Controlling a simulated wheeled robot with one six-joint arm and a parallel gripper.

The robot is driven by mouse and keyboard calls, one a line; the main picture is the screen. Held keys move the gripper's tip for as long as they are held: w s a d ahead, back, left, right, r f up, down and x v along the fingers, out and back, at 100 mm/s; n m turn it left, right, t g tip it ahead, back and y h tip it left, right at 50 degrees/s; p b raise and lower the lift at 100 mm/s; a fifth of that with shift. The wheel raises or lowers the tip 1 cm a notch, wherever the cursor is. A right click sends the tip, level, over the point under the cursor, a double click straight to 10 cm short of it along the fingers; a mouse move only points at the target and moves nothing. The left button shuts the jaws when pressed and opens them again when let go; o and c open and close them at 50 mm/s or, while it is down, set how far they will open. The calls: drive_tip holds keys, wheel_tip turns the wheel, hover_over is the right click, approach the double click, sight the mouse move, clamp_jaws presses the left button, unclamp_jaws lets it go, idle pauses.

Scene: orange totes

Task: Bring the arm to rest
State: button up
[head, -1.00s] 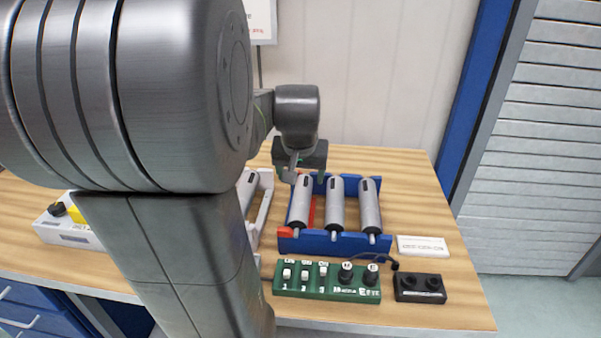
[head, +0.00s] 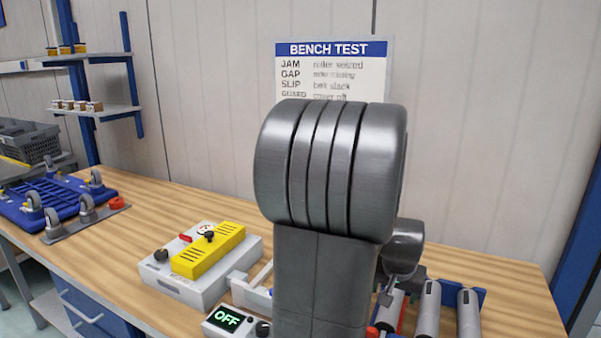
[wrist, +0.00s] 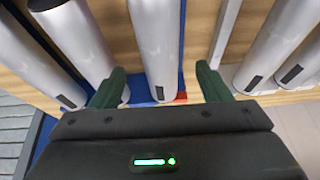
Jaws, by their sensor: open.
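My gripper (wrist: 156,80) is open in the wrist view, its two dark green fingers apart over a row of silver rollers. One roller (wrist: 155,45) shows between the fingers, with others to either side. Nothing is clearly held; contact with the roller cannot be told. In the head view my arm rises in front of the bench, and its thick links hide most of the gripper. The blue roller rack (head: 480,293) with silver rollers (head: 428,305) stands at the lower right, partly behind my arm.
A grey-white box with a yellow bar (head: 208,250) stands left of my arm, beside a small display reading OFF (head: 228,319). A blue wheeled frame (head: 60,198) lies at the bench's left. A BENCH TEST sign (head: 332,66) hangs behind. Bare wood (head: 130,225) lies between.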

sight(394, 293)
drive_tip(key=x, duration=0.5)
drive_tip(key=shift+f, duration=0.25)
drive_tip(key=shift+r, duration=0.1)
drive_tip(key=v, duration=1.4)
drive_tip(key=x, duration=1.4)
wheel_tip(394, 293, up, 2)
drive_tip(key=shift+w+d+p, duration=0.1)
drive_tip(key=shift+w+p, duration=0.05)
drive_tip(key=shift+p, duration=0.95)
drive_tip(key=shift+r+p, duration=1.8)
drive_tip(key=shift+r, duration=0.75)
